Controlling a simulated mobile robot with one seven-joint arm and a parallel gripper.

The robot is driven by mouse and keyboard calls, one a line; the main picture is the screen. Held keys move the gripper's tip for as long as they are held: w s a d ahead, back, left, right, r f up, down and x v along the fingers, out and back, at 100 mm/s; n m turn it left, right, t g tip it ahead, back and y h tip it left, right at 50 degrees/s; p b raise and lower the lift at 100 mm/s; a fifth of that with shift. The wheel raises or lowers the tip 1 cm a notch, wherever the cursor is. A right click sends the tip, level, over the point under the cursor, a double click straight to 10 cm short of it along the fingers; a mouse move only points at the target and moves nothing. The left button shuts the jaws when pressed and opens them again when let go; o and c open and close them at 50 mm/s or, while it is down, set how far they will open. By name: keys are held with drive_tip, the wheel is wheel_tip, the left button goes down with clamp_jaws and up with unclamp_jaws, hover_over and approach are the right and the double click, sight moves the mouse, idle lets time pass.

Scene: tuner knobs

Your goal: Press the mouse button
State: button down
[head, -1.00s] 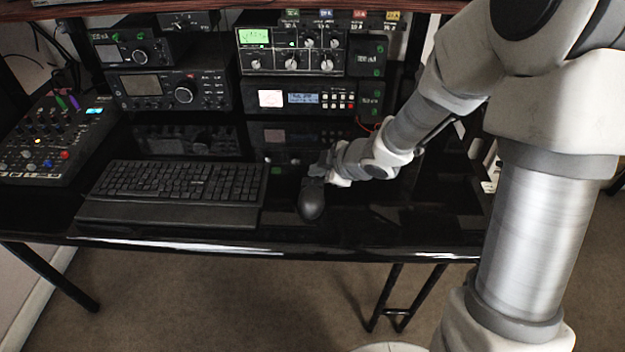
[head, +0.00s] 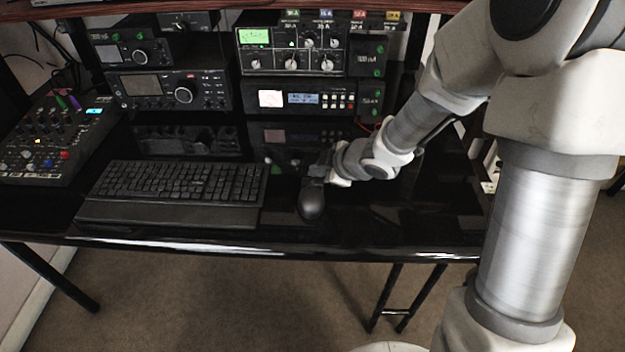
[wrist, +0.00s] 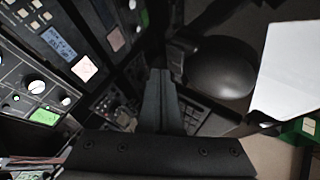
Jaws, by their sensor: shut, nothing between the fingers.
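The black mouse (head: 311,205) lies on the glossy black desk, right of the keyboard. In the wrist view the mouse (wrist: 220,68) is a dark rounded shape right of the fingers. My gripper (head: 316,178) is at the far end of the mouse, low over the desk, and hides part of that end. In the wrist view the fingers of my gripper (wrist: 160,75) are together with nothing between them. The fingertips look very close to the mouse's far end; I cannot tell whether they touch it.
A black keyboard (head: 180,182) with a wrist rest lies left of the mouse. A mixer (head: 55,138) stands at the far left. Radio units (head: 170,90) and a meter unit with knobs (head: 290,52) stand along the back. The desk right of the mouse is mostly clear.

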sight(317, 183)
drive_tip(key=shift+f, duration=0.1)
drive_tip(key=shift+f+b, duration=0.3)
drive_tip(key=shift+f, duration=0.05)
drive_tip(key=shift+f, duration=0.3)
idle(0.7)
drive_tip(key=shift+r, duration=0.15)
drive_tip(key=shift+r+p, duration=0.55)
drive_tip(key=shift+r, duration=0.05)
wheel_tip(317, 183, up, 5)
drive_tip(key=p, duration=0.5)
idle(0.9)
